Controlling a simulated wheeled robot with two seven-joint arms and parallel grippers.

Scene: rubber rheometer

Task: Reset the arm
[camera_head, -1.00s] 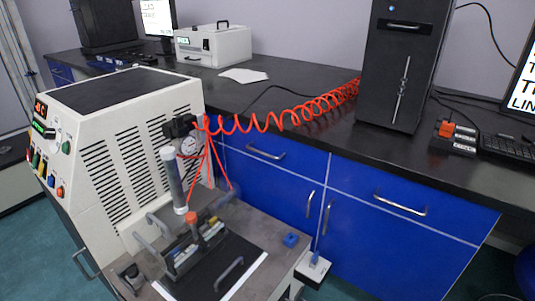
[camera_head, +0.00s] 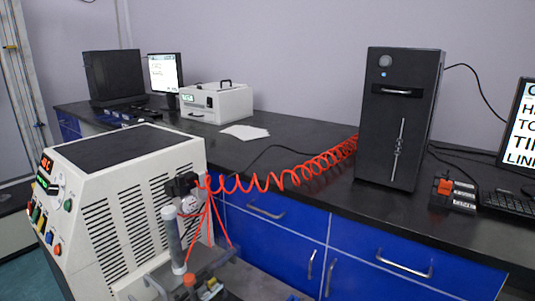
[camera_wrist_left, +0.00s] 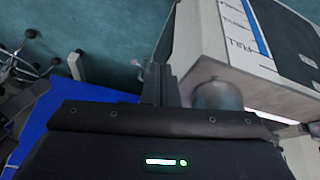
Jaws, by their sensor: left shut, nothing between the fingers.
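My left gripper (camera_wrist_left: 159,82) shows in the left wrist view, with its two dark fingers together and nothing between them. It points over the teal floor, beside a beige machine housing (camera_wrist_left: 240,40). Neither gripper is in the head view. The rheometer (camera_head: 125,205), a beige cabinet with side vents and a lit red and green display, stands at the left of the head view. A grey cylinder (camera_head: 173,240) stands upright at its front, below a dark fitting with red tubes.
A coiled red hose (camera_head: 290,178) runs from the rheometer to a black tower (camera_head: 400,120) on the dark bench. Blue cabinets (camera_head: 370,262) are under the bench. A white box (camera_head: 215,103) and papers (camera_head: 245,132) are farther back. A blue surface (camera_wrist_left: 65,110) is at the wrist view's left.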

